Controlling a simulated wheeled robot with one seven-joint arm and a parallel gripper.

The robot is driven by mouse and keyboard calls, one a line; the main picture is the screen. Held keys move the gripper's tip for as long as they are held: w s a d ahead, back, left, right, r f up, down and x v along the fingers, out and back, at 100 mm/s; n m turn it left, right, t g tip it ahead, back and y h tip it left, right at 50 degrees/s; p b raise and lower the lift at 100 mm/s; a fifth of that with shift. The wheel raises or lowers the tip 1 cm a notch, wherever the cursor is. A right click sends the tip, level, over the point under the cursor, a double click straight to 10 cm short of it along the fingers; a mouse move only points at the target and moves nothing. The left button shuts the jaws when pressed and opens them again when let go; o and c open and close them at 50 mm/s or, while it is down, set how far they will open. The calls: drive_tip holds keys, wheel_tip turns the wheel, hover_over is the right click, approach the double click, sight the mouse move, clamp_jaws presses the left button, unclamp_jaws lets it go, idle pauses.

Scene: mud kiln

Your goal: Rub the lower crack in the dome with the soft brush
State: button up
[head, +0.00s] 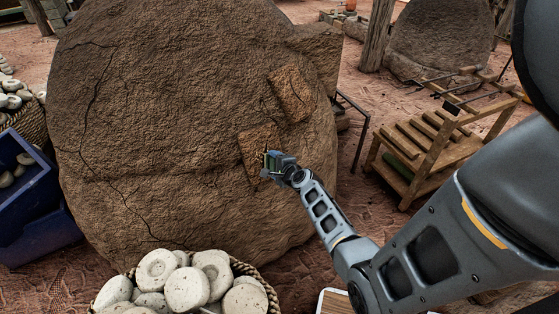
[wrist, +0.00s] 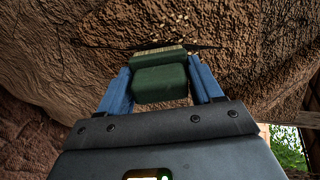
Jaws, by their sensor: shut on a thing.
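The large brown mud dome (head: 150,130) fills the left and middle of the head view. It has two lighter square patches on its right side. The upper patch (head: 291,92) is in clear view. The lower patch (head: 255,148) is partly hidden by my gripper (head: 270,160). In the wrist view my gripper (wrist: 160,88) is shut on the green soft brush (wrist: 160,83), between two blue fingers. The brush's pale bristles (wrist: 158,52) face the dome wall, close to a dark crack line (wrist: 110,46). I cannot tell whether the bristles touch it.
A basket of pale round pieces (head: 187,285) stands below the dome. A blue crate (head: 35,205) is at the left. A wooden rack (head: 440,150) stands at the right, with a second dome (head: 440,40) behind it.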

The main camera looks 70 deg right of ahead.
sight(267, 157)
drive_tip(key=shift+w+a+p, duration=1.15)
drive_tip(key=shift+w+a, duration=0.45)
drive_tip(key=shift+a, duration=0.15)
drive_tip(key=shift+w+d+r+p, duration=0.15)
drive_tip(key=shift+r+p, duration=0.1)
drive_tip(key=shift+r, duration=0.1)
drive_tip(key=shift+w+d+r+p, duration=0.15)
drive_tip(key=shift+r+p, duration=0.1)
drive_tip(key=shift+r, duration=0.1)
drive_tip(key=shift+s+d+r+b, duration=0.65)
drive_tip(key=shift+s+d+b, duration=0.85)
drive_tip(key=shift+s+d, duration=1.2)
drive_tip(key=shift+w+a+f+p, duration=0.1)
drive_tip(key=shift+w+a+p, duration=0.5)
drive_tip(key=shift+w, duration=0.25)
drive_tip(key=shift+w+a+p, duration=0.35)
drive_tip(key=shift+w+a, duration=0.3)
drive_tip(key=shift+w, duration=0.2)
drive_tip(key=shift+w+a+p, duration=0.8)
drive_tip(key=shift+w+a, duration=0.05)
drive_tip(key=shift+a, duration=0.05)
drive_tip(key=shift+w+a, duration=0.35)
drive_tip(key=shift+a, duration=0.1)
